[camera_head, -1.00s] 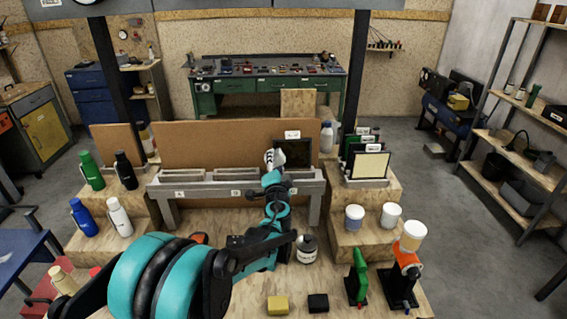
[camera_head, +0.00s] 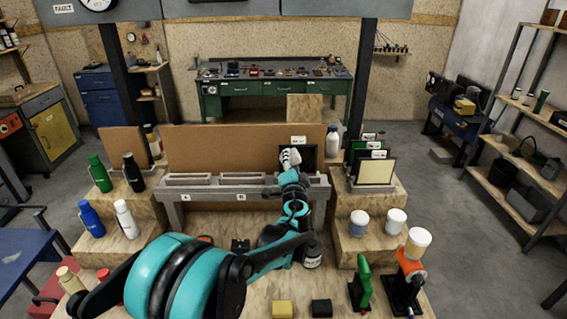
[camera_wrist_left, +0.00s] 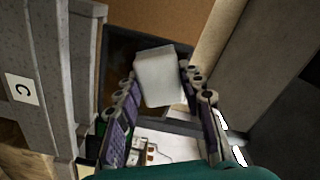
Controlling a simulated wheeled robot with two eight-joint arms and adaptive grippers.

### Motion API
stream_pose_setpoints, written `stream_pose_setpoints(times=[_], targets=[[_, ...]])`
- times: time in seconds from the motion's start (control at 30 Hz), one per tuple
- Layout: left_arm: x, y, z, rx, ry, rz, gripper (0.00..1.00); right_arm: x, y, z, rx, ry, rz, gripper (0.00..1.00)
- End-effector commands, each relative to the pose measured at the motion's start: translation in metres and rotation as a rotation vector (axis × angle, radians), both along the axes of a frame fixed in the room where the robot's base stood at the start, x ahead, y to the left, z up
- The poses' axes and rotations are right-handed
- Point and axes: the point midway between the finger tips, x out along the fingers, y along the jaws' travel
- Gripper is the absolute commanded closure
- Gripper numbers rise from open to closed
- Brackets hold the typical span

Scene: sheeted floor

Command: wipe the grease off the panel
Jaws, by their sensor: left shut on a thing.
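The dark panel (camera_head: 313,158) stands upright at the right end of the rack, against the brown board and under a small white label. My left gripper (camera_head: 290,168) is in front of its left part. It is shut on a white wiping block (camera_head: 289,156). In the left wrist view, the white block (camera_wrist_left: 160,78) sits between the two fingers (camera_wrist_left: 162,98), with the dark panel (camera_wrist_left: 119,62) behind it. The block hides part of the panel. I cannot make out grease on it or tell whether the block touches it. My right gripper is not in view.
The grey rack (camera_head: 218,192) runs left of the panel, with the brown board (camera_head: 225,150) behind. Framed panels (camera_head: 376,172) stand on the right step, above white tubs (camera_head: 359,223). A dark jar (camera_head: 312,255) stands close to my left arm. Bottles (camera_head: 133,172) are at left.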

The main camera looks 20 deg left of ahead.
Motion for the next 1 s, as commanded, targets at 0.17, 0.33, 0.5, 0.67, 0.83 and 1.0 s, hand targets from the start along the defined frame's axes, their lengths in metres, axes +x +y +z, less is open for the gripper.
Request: stream_pose_setpoints(times=[0.17,0.33,0.5,0.67,0.83,1.0], targets=[[0.002,-0.006,0.000,0.000,0.000,0.000,0.85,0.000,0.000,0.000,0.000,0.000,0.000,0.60],[0.005,-0.017,0.000,0.000,0.000,-0.004,0.85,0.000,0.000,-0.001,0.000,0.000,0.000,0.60],[0.009,-0.033,0.000,0.000,-0.001,-0.003,0.85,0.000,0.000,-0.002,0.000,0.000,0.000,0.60],[0.012,-0.043,0.000,0.000,0.000,-0.001,0.85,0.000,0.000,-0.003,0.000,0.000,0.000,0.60],[0.013,-0.047,0.000,0.000,0.000,-0.001,0.85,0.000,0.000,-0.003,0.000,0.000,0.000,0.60],[0.018,-0.061,0.000,0.000,0.000,-0.002,0.85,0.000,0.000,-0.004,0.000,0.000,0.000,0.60]])
